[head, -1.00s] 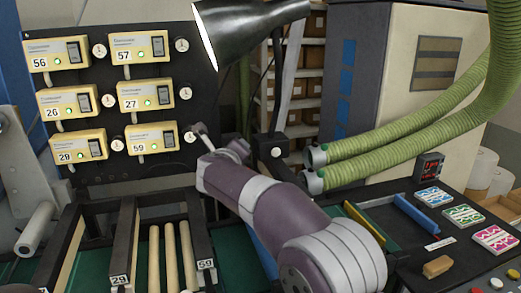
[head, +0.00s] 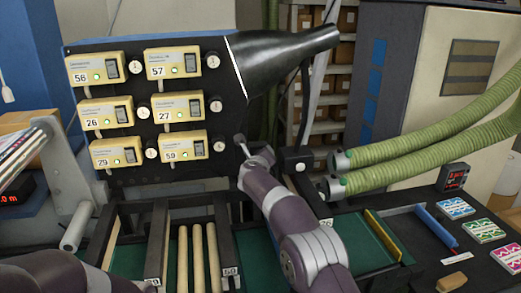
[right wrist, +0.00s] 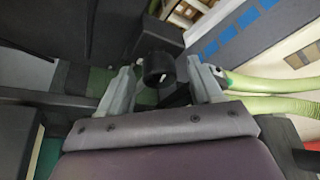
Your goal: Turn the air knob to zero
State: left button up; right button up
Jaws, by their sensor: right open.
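My right gripper (head: 241,142) is in front of the right edge of the black panel, near the unit marked 59 (head: 184,149) and its round white dial (head: 218,147). In the right wrist view the gripper (right wrist: 161,82) is open, with a dark round knob-like part (right wrist: 157,68) showing between its two grey fingers. I cannot tell whether they touch it. Several yellow numbered units sit on the panel, each with a dial at its right, such as the dial (head: 210,62) by 57. Which part is the air knob is unclear. My left gripper is out of view.
Two green hoses (head: 430,165) run at the right. A dark console with colored cards (head: 455,208) stands at right.

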jog(key=shift+w+a+f, duration=0.1)
jog(key=shift+w, duration=0.05)
jog(key=c, duration=1.1)
jog(key=shift+o, duration=0.2)
jog(key=shift+f+n+t+h+b, duration=0.1)
jog(key=shift+n+t+h+b, duration=0.3)
jog(key=shift+n, duration=0.7)
jog(key=o, duration=1.1)
jog(key=shift+c, duration=0.2)
